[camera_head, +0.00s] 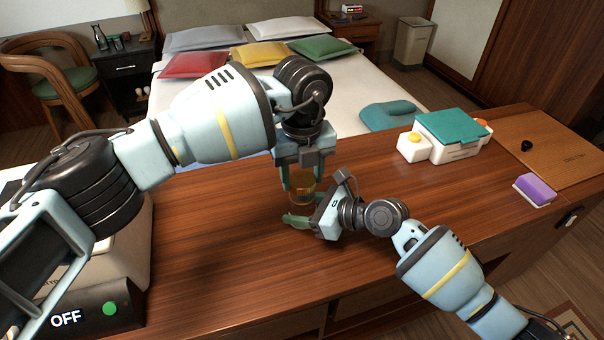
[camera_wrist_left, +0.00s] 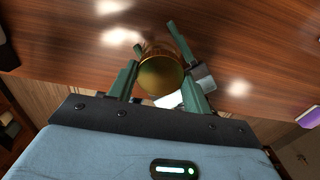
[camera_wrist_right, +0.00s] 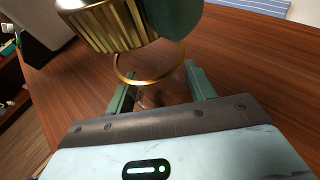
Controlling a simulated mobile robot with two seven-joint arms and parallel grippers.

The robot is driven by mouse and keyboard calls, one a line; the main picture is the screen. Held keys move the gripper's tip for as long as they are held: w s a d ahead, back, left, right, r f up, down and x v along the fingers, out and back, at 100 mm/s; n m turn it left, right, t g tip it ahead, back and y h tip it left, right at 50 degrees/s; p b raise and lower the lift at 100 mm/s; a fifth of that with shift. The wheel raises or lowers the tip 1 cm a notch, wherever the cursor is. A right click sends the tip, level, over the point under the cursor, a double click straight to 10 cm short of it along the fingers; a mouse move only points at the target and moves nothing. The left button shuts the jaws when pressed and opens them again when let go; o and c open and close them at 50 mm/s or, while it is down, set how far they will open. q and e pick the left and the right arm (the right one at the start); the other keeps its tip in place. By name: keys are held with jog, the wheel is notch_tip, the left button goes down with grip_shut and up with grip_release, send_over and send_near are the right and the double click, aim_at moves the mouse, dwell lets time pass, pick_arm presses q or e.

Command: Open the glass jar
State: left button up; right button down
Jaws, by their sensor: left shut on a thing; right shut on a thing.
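The glass jar (camera_head: 300,204) stands upright on the wooden counter, partly hidden by my grippers. Its gold ribbed lid (camera_wrist_left: 160,76) shows from above in the left wrist view. My left gripper (camera_head: 302,184) points down and is shut on the lid. My right gripper (camera_head: 304,211) comes in low from the right and is shut on the jar's clear body. In the right wrist view the ribbed lid (camera_wrist_right: 108,27) sits at the top, above a thin gold ring (camera_wrist_right: 150,79) near the clear glass. I cannot tell whether lid and ring touch.
A white box with a teal lid (camera_head: 452,128), a purple sponge (camera_head: 535,189) and a wooden board (camera_head: 545,145) lie at the right. A device marked OFF (camera_head: 95,308) stands at the left front. The counter around the jar is clear. A bed (camera_head: 365,80) is behind.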

aim_at(302, 179)
pick_arm(q)
jog(key=shift+r, duration=0.1)
jog(key=shift+r, duration=1.9)
pick_arm(e)
jog(key=shift+c, duration=2.3)
grip_release()
pick_arm(q)
notch_tip(302, 179, up, 3)
jog(key=shift+r+p, duration=0.1)
jog(key=shift+p, duration=0.5)
pick_arm(e)
jog(key=v, duration=1)
jog(key=shift+s+d, duration=0.15)
jog(key=shift+d, duration=0.05)
jog(key=shift+v, duration=0.8)
